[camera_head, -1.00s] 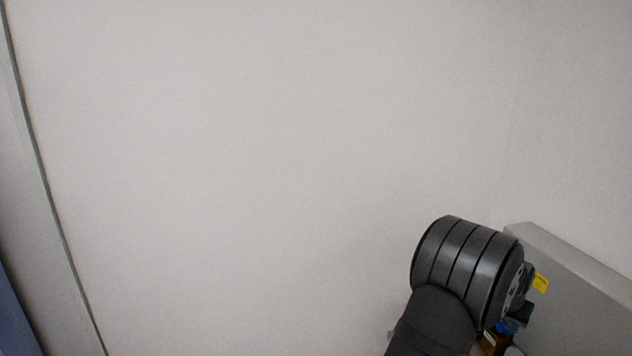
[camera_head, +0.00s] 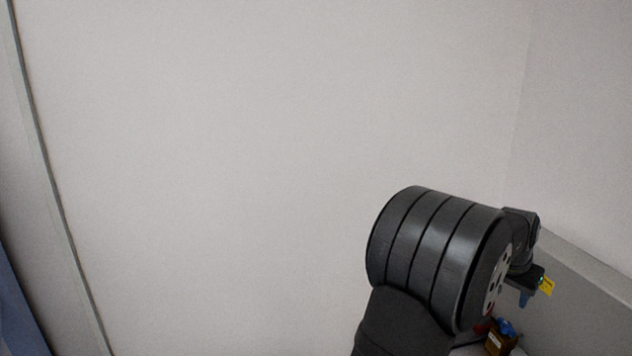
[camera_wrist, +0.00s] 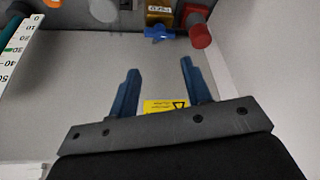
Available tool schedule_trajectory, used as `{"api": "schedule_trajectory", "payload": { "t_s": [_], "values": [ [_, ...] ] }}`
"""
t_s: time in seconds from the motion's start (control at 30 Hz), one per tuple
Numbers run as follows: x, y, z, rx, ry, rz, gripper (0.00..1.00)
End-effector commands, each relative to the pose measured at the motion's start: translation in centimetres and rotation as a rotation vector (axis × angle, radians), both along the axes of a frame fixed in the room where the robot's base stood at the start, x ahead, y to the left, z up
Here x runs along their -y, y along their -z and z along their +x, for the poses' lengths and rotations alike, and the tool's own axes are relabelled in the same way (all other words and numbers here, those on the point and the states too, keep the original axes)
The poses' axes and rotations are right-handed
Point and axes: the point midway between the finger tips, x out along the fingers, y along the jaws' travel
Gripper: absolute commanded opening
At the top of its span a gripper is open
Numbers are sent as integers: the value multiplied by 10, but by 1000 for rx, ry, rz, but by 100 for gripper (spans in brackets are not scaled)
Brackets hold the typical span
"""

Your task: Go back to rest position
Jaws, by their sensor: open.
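My gripper (camera_wrist: 156,84) shows in the wrist view with its two blue fingers spread apart. Nothing is between the fingertips. Beyond them is a pale flat surface.
A brass block with a blue handle (camera_wrist: 158,32) and a red knob (camera_wrist: 200,36) lie just beyond the fingertips. A scale with printed numbers (camera_wrist: 18,50) is at the left. A grey panel (camera_head: 590,290) stands at the right. Bare wall (camera_head: 250,150) fills most of the head view.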

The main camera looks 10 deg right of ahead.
Motion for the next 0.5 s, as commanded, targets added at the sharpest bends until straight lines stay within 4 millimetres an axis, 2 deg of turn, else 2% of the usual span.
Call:
{"api": "schedule_trajectory", "payload": {
  "t_s": [0.03, 0.17, 0.5],
  "values": [
    [-4, -12, -1, 2, 0, -3, 45],
    [-13, -35, -5, 2, 0, -2, 45],
    [-2, -21, -6, -37, -152, 36, 45]
  ]
}}
